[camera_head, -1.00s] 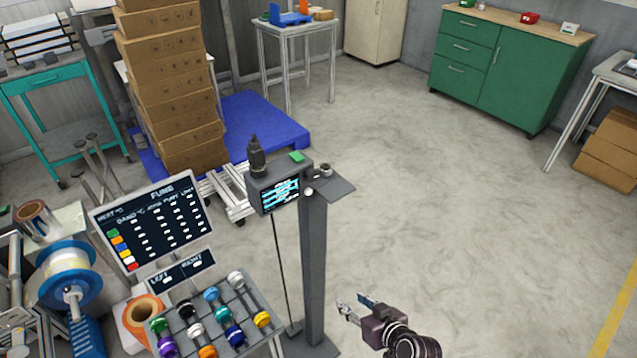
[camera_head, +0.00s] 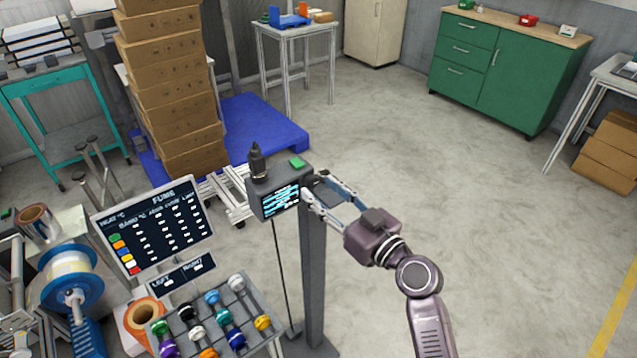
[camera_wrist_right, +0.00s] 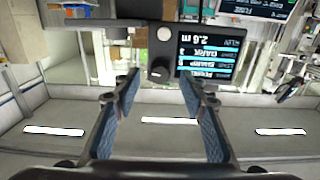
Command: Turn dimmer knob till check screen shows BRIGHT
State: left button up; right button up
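The check screen (camera_head: 281,198) is on the front of a grey box on a post; its text is too small to read in the head view. In the right wrist view the screen (camera_wrist_right: 210,56) is upside down, and one line appears to read DARK. A dark round knob (camera_wrist_right: 159,71) sits beside the screen there, with a pale round button (camera_wrist_right: 164,34) near it. My right gripper (camera_head: 315,188) is open at the box's right side. In the wrist view its fingertips (camera_wrist_right: 159,86) lie either side of the knob's line, apparently not gripping it. My left gripper is not in view.
A tilted rack of coloured knobs (camera_head: 250,306) and a dark chart board (camera_head: 152,226) stand to the left. The floor right of the post is clear.

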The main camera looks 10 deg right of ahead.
jog(key=shift+x, duration=0.95)
jog(key=shift+c, duration=0.2)
grip_shut()
